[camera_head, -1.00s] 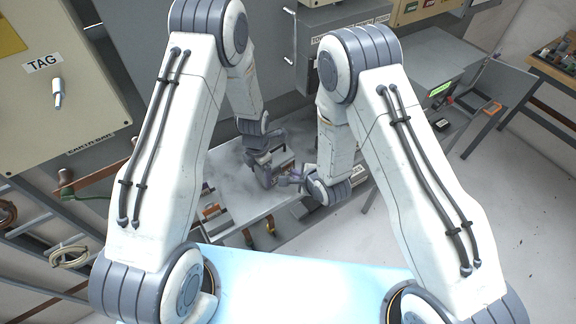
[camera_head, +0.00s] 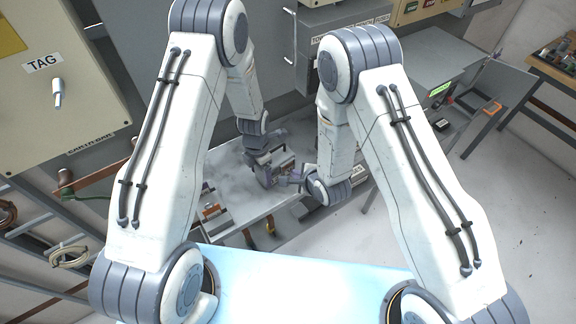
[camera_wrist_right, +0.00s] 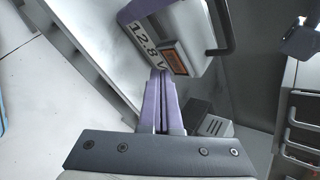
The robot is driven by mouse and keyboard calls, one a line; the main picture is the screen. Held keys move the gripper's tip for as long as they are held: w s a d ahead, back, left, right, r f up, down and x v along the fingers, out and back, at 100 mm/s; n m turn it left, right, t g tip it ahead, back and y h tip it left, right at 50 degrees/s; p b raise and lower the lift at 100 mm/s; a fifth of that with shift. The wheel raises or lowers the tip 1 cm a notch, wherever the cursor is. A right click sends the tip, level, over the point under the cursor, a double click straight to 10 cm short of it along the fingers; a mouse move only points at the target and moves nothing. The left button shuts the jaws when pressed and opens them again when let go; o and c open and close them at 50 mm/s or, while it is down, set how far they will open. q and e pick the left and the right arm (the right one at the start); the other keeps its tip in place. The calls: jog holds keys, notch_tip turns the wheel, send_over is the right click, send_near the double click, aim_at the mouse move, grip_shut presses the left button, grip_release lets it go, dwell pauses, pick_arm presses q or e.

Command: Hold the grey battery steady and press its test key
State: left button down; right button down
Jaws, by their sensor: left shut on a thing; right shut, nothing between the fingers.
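The grey battery (camera_wrist_right: 183,22) shows in the right wrist view with a "12.8 V" label and an orange test key (camera_wrist_right: 174,59) on its face. In the head view the battery (camera_head: 284,166) is small and partly hidden by my grippers. My right gripper (camera_wrist_right: 160,78) is shut and empty. Its fingertips lie right by the lower edge of the key and label; I cannot tell whether they touch. It also shows in the head view (camera_head: 291,179).
A grey bench shelf (camera_head: 235,215) lies under the battery, with small items at its left end. A black handle (camera_wrist_right: 226,30) stands close right of the battery. A tag cabinet (camera_head: 60,70) is at the left, and a wooden table (camera_head: 550,65) at the far right.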

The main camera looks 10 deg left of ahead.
jog(key=shift+w+a, duration=0.1)
jog(key=shift+a, duration=0.05)
dwell(0.7)
jog(key=shift+w+a, duration=0.15)
jog(key=shift+w, duration=0.05)
jog(key=shift+w+a+r, duration=0.15)
jog(key=shift+w+a, duration=0.35)
jog(key=shift+a, duration=0.05)
dwell(1.3)
jog(key=shift+s+d, duration=0.75)
jog(key=shift+d, duration=0.05)
jog(key=shift+s+d, duration=0.1)
jog(key=s+d, duration=0.3)
jog(key=shift+s+d, duration=0.2)
jog(key=shift+d, duration=0.05)
dwell(0.7)
